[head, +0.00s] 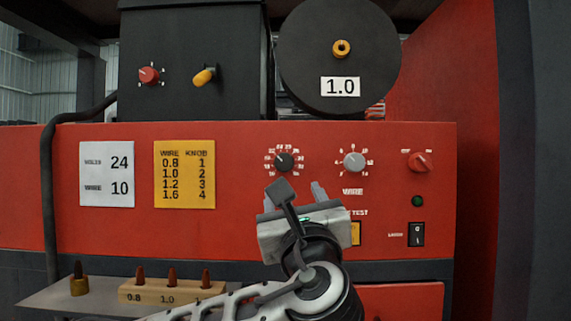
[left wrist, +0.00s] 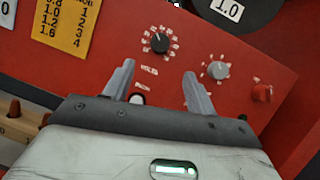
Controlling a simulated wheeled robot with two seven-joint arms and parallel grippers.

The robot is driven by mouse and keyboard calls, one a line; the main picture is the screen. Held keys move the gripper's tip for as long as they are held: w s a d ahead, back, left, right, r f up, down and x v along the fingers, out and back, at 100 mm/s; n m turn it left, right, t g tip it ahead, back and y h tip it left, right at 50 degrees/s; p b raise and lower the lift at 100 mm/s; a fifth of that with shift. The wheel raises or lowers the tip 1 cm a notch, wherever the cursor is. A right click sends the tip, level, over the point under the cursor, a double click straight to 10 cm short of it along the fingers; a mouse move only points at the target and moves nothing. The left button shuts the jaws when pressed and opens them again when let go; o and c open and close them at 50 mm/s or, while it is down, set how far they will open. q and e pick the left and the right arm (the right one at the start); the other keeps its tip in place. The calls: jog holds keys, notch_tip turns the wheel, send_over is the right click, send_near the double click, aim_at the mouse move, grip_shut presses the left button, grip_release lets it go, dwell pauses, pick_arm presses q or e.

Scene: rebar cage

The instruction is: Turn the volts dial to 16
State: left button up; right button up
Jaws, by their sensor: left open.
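The volts dial (head: 284,161) is a small black knob ringed by white numbers on the red panel. In the left wrist view the volts dial (left wrist: 159,43) lies just beyond my fingertips, above the gap between them, with its VOLTS label below it. Its pointer and numbers are too small to read surely. My left gripper (head: 300,190) is open and empty, below and slightly right of the dial in the head view. Its two fingers (left wrist: 158,72) are apart and do not visibly touch the dial. My right gripper is not in view.
A grey wire dial (head: 355,161) and a red knob (head: 419,162) are to the right. A white card (head: 107,174) reads volts 24, wire 10.

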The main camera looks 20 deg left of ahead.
aim_at(285, 165)
pick_arm(q)
jog(key=p+x, duration=0.3)
jog(key=x, duration=0.7)
jog(key=shift+w+r, duration=0.1)
jog(key=shift+r, duration=0.1)
jog(key=shift+w+a+r+p, duration=0.15)
jog(key=shift+w+a+p, duration=0.15)
jog(key=shift+w, duration=0.35)
jog(key=shift+c, duration=0.4)
jog(key=c, duration=0.9)
